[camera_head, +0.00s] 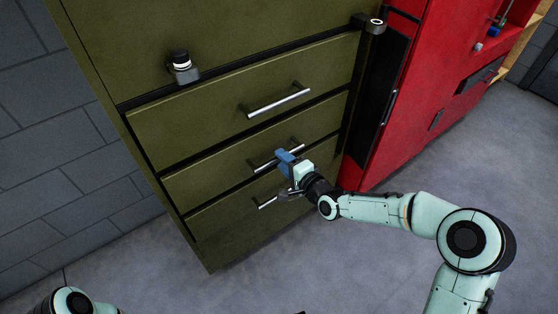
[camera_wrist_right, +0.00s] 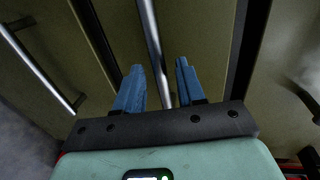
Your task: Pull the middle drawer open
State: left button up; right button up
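The olive-green cabinet has three stacked drawers, each with a silver bar handle. The middle drawer (camera_head: 215,174) looks flush with the others. Its handle (camera_head: 262,164) is partly hidden by my right gripper (camera_head: 285,157), which is at the handle's middle. In the right wrist view the bar handle (camera_wrist_right: 151,38) runs between the two blue fingers of the right gripper (camera_wrist_right: 160,70). The fingers are apart, with a gap seen on both sides of the bar. My left gripper is out of view.
The top drawer handle (camera_head: 275,100) is above and the bottom drawer handle (camera_head: 267,202) is close below my gripper. A red cabinet (camera_head: 425,80) stands on the right. The grey floor (camera_head: 340,250) in front is clear.

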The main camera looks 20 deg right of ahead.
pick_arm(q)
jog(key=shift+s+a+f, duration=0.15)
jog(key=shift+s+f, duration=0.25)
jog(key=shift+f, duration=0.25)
pick_arm(e)
jog(key=shift+x, duration=1.25)
grip_shut()
